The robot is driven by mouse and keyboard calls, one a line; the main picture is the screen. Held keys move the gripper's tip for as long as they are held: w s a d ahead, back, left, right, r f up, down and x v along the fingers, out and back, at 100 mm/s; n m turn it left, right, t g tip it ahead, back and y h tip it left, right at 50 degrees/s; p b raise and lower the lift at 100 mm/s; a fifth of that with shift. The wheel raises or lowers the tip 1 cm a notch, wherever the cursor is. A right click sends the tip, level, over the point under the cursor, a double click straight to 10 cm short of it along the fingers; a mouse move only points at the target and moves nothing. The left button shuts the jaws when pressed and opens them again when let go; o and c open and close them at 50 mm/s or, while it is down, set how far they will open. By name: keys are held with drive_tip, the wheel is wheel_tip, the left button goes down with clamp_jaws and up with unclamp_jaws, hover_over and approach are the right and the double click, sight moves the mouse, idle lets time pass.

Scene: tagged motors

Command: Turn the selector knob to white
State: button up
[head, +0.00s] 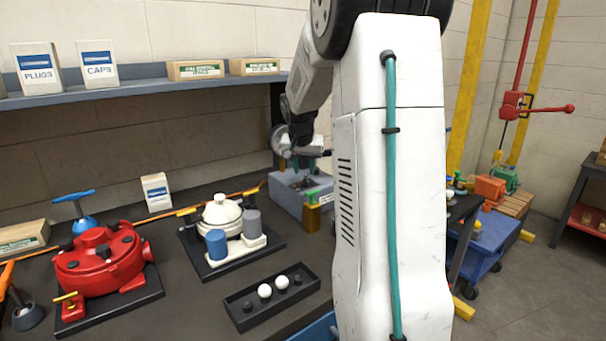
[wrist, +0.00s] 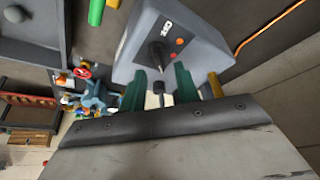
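A grey control box (head: 286,196) stands at the back right of the bench in the head view, partly hidden by my arm. In the wrist view the grey box (wrist: 205,55) fills the upper middle. A dark selector knob (wrist: 157,54) stands out from its face, with small orange dots and a white label beside it. I cannot tell which mark the knob points to. My gripper (head: 303,165) is over the box in the head view. In the wrist view its green fingers (wrist: 160,88) are apart, with the knob just beyond them and nothing visibly clamped.
A red round housing (head: 100,262), a white-domed unit (head: 222,215) and a black tray (head: 272,298) with white balls occupy the bench. A shelf (head: 130,86) with boxes runs along the wall behind.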

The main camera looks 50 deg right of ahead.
drive_tip(key=shift+v, duration=2.35)
